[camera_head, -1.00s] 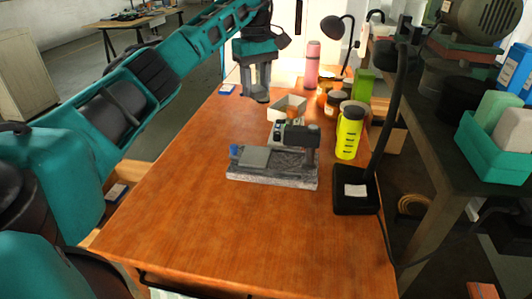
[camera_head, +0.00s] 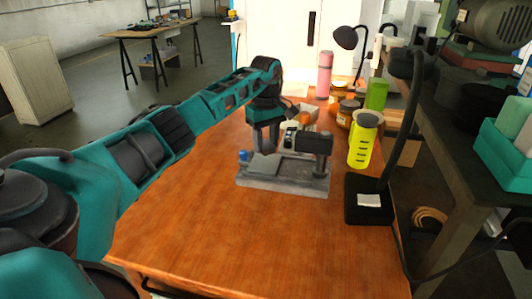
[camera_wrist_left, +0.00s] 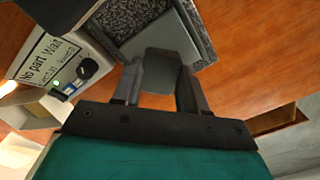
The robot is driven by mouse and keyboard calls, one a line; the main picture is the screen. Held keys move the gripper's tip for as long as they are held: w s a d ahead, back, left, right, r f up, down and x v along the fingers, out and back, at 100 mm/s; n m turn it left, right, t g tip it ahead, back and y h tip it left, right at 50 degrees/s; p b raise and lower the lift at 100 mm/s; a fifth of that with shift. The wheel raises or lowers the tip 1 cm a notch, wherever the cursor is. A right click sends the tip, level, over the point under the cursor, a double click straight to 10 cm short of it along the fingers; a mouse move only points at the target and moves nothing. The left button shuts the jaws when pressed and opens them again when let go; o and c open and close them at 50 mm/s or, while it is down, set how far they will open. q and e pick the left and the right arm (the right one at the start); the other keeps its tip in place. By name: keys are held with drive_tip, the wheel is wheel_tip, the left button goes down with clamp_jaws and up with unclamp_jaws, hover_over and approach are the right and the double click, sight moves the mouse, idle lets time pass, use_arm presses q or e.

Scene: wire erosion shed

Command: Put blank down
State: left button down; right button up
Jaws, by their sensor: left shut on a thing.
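My left gripper (camera_head: 264,147) is over the left part of a speckled granite stand (camera_head: 290,186). In the left wrist view, its fingers (camera_wrist_left: 160,80) are shut on a small flat grey blank (camera_wrist_left: 165,66). The blank overlaps a larger grey plate (camera_wrist_left: 158,35) on the granite; I cannot tell whether they touch. That plate also shows in the head view (camera_head: 264,166), below the fingers. The stand has a dark post and arm (camera_head: 315,143) on its right and a blue knob (camera_head: 243,155) at its left end. My right gripper is not in view.
A small box with a sign reading "No part Wait" (camera_wrist_left: 48,58) is beside the stand. A yellow-green bottle (camera_head: 362,145) and a black lamp base (camera_head: 367,203) stand to the right. Jars and a pink bottle (camera_head: 324,75) are behind. The table's front left is clear.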

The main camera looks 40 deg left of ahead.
sight(266, 145)
use_arm(q)
drive_tip(key=shift+f, duration=1.75)
drive_tip(key=shift+f+b, duration=0.2)
drive_tip(key=shift+b, duration=0.1)
drive_tip(key=c, duration=0.6)
unclamp_jaws()
wheel_tip(266, 145, up, 12)
drive_tip(key=shift+r+p, duration=0.2)
drive_tip(key=shift+p, duration=0.8)
